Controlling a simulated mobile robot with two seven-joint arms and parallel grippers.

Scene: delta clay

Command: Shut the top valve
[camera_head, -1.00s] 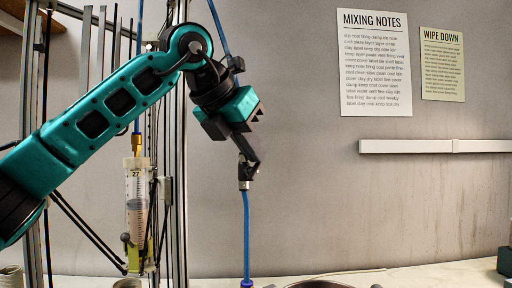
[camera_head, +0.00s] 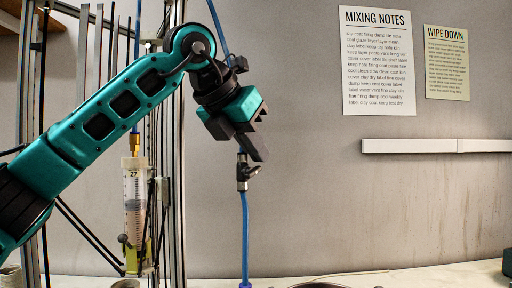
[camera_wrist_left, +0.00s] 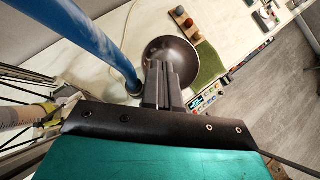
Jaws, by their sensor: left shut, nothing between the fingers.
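The top valve (camera_head: 243,174) is a small metal fitting with a short dark lever, set in line on a vertical blue tube (camera_head: 245,235) in the head view. My left gripper (camera_head: 258,152) is shut and empty, pointing down just above and right of the valve. Whether a fingertip touches the valve or lever I cannot tell. In the wrist view the closed fingers (camera_wrist_left: 163,80) show beside the thick blue tube (camera_wrist_left: 105,45); the valve cannot be made out there. My right gripper is not in view.
A graduated syringe (camera_head: 135,200) hangs on the metal frame (camera_head: 172,225) at left. Below, the wrist view shows a dark bowl (camera_wrist_left: 160,48), a green cloth (camera_wrist_left: 209,68) and small jars (camera_wrist_left: 188,24). The space right of the valve is clear.

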